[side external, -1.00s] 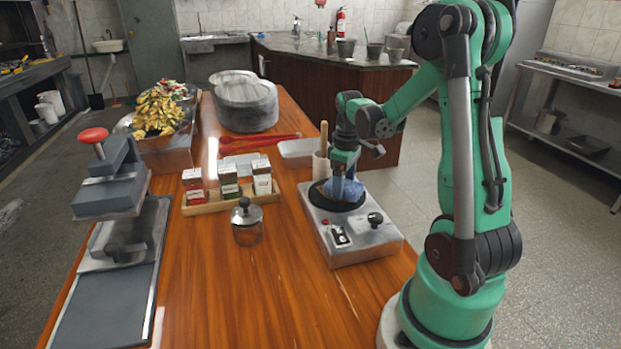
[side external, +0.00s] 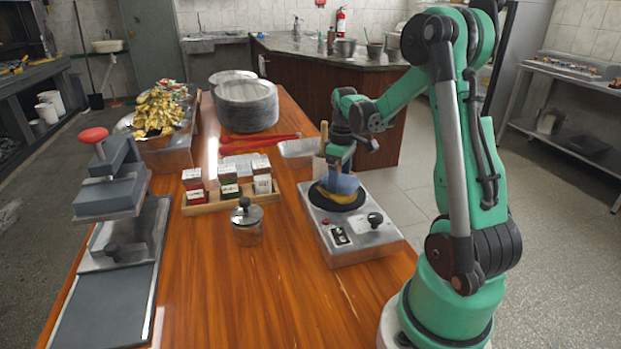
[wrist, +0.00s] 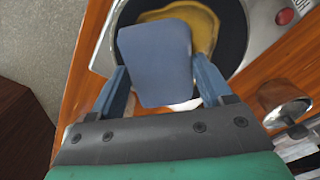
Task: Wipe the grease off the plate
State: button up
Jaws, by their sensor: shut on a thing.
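A round black plate (side external: 325,200) sits on top of a silver cooker with knobs (side external: 365,248). A yellow-brown grease patch (side external: 347,197) lies on the plate; it also shows in the wrist view (wrist: 203,22), partly hidden by the cloth. My gripper (side external: 341,168) is shut on a blue cloth (side external: 340,184) over the plate. In the wrist view, my gripper's two blue fingers (wrist: 160,85) are on either side of the cloth (wrist: 155,58), which covers part of the plate (wrist: 235,35). I cannot tell whether the cloth touches the grease.
A pale holder (side external: 319,165) with a wooden handle stands behind the plate. A grey press (side external: 110,190) is at far left. The wooden table's front middle is clear.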

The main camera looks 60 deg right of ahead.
aim_at(340, 207)
jog(key=shift+s+a, duration=2.2)
jog(key=shift+w+a, duration=0.1)
jog(key=shift+a, duration=0.2)
jog(key=shift+w+a, duration=0.5)
jog(key=shift+w, duration=0.05)
jog(key=shift+w+r, duration=0.1)
jog(key=shift+w, duration=0.2)
jog(key=shift+w+d+f, duration=0.2)
jog(key=shift+w+d, duration=0.6)
jog(key=shift+d, duration=0.1)
jog(key=shift+w+d+r, duration=0.15)
jog(key=shift+w+d, duration=2.25)
jog(key=shift+s+a, duration=3.4)
notch_tip(340, 207, up, 8)
